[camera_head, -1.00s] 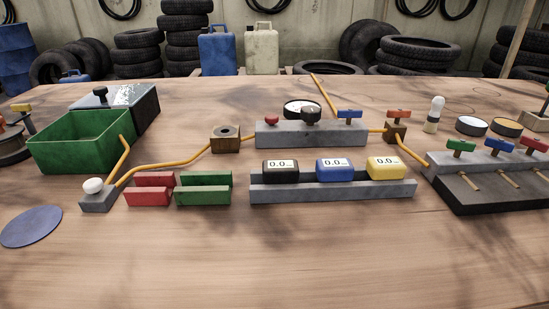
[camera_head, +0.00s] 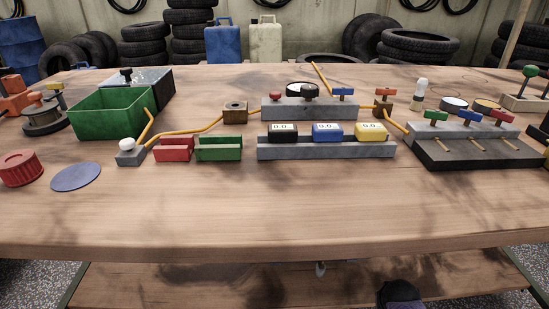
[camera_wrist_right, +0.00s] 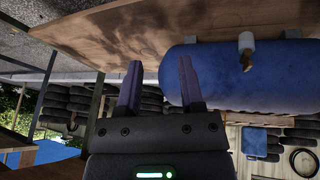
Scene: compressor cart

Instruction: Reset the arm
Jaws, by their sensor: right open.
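My right gripper (camera_wrist_right: 160,62) shows in the right wrist view with its two dark purple fingers apart and nothing between them. A big blue tank (camera_wrist_right: 222,72) lies beyond and to the right of the fingers in that view, with a small tan fitting (camera_wrist_right: 245,50) on it. A dark rounded part shows at the bottom edge of the head view; I cannot tell whether it is my gripper. My left gripper is not in view.
The wooden table (camera_head: 300,215) is clear along its front. Behind stand a green bin (camera_head: 112,118), a grey rack with black, blue and yellow gauges (camera_head: 325,149), a valve block (camera_head: 470,150), a red knurled cap (camera_head: 20,168) and a blue disc (camera_head: 76,177).

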